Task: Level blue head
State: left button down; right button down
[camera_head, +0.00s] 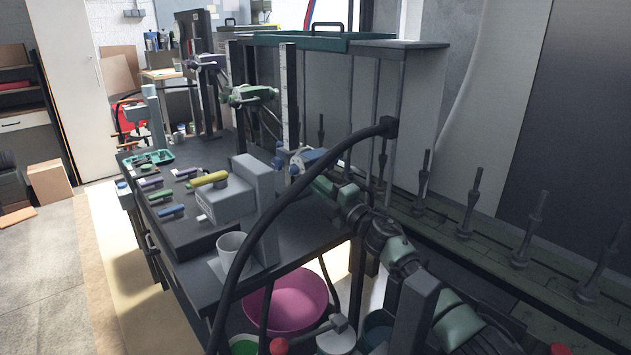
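The blue head (313,160) is near the middle of the view, low beside an upright post with a pale scale strip (290,105). It is small here, and my arm partly covers it, so I cannot tell if it is level or tilted. My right arm comes in from the lower right. Its gripper end (318,184) is close to the blue head; I cannot tell if it touches, and its fingers do not show clearly. A green head (250,95) and a purple head (208,61) are on posts farther back. My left gripper is not in view.
A dark bench (285,245) carries a grey block (228,195), several coloured-handled tools and a white cup (232,246). A pink bowl (287,304) is below. A rack with several upright spindles (470,203) runs along the right. The floor at left is open.

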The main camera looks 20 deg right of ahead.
dwell(0.4)
jog(key=c, duration=1.5)
grip_release()
